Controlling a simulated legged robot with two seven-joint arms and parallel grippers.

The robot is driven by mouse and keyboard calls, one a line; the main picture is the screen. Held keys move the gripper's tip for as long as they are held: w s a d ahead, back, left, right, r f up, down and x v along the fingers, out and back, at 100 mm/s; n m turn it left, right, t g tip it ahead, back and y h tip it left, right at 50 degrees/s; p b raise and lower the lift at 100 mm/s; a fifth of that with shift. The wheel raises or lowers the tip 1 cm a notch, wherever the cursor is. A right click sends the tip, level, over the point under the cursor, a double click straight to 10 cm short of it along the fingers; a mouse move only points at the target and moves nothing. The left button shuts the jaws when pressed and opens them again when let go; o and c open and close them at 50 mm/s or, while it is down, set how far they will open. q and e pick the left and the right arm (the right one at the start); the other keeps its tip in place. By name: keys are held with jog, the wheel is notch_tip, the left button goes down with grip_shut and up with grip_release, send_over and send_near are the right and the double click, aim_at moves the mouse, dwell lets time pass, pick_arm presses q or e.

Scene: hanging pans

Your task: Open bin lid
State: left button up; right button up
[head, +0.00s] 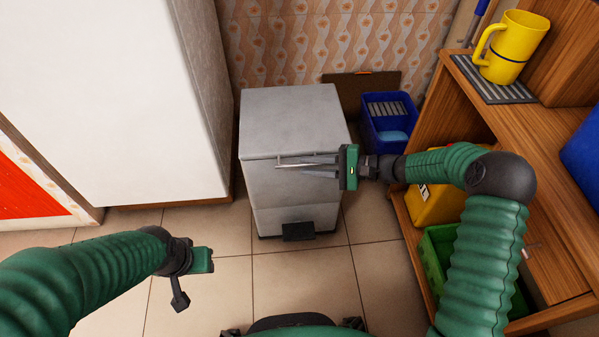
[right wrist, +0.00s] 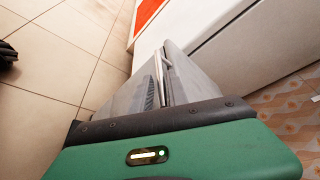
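The bin (head: 294,190) is a pale grey box standing upright on the tiles. Its flat lid (head: 290,115) lies level and closed on top, and a black pedal (head: 298,232) sits at its front foot. My right gripper (head: 300,165) reaches in from the right, across the front of the bin just below the lid's front edge. In the right wrist view its fingers (right wrist: 155,85) lie close together beside a thin silvery strip; contact and grip are unclear. My left gripper (head: 182,296) hangs over the floor, left of and nearer than the bin, apart from it. Its fingers show too little to judge.
A white cabinet (head: 110,90) stands to the left of the bin. A blue crate (head: 392,125) is behind and right of it. A wooden shelf (head: 530,160) on the right holds a yellow jug (head: 514,48). Tiled floor (head: 255,285) in front is clear.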

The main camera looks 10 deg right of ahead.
jog(key=shift+b+x, duration=0.45)
jog(key=shift+x, duration=0.55)
jog(key=shift+w+a, duration=0.15)
jog(key=shift+a, duration=0.45)
jog(key=shift+d+f, duration=0.1)
jog(key=shift+d, duration=0.05)
grip_shut()
jog(key=shift+f, duration=0.15)
